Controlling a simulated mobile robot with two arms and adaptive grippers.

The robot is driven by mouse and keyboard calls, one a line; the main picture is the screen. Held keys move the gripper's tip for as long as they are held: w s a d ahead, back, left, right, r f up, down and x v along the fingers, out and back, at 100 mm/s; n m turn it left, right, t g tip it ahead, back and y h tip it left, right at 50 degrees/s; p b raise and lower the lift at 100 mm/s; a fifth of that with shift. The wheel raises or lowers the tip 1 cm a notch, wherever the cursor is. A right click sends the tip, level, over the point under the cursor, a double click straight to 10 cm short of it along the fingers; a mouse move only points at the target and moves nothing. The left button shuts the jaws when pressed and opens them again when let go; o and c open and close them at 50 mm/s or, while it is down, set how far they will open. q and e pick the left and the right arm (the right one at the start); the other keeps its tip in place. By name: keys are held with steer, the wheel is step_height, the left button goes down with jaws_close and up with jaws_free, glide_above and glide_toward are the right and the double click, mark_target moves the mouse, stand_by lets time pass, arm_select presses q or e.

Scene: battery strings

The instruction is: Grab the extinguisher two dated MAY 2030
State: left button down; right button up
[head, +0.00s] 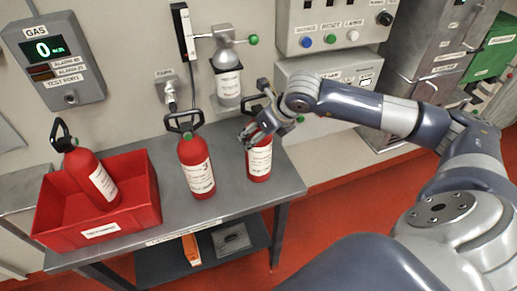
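Three red fire extinguishers with white labels are in view; the label print is too small to read, so I cannot tell which is dated MAY 2030. One extinguisher (84,170) leans in the red bin at the left. A second extinguisher (194,155) stands upright mid-table. A third extinguisher (259,162) stands upright near the table's right end. My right gripper (252,133) is at the top of this third one, its fingers over the neck and covering part of it. I cannot tell whether they are closed on it. My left gripper is out of view.
The red bin (141,211) takes up the left of the grey table (225,211). A gas panel (54,60), a wall-mounted cylinder (228,85) and a button box (335,26) are behind. A lower shelf holds an orange item (191,249). Red floor is open at the right.

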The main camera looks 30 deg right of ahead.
steer(key=c, duration=0.9)
steer(key=shift+w+r, duration=0.1)
steer(key=shift+r, duration=0.15)
jaws_close()
steer(key=shift+w, duration=0.1)
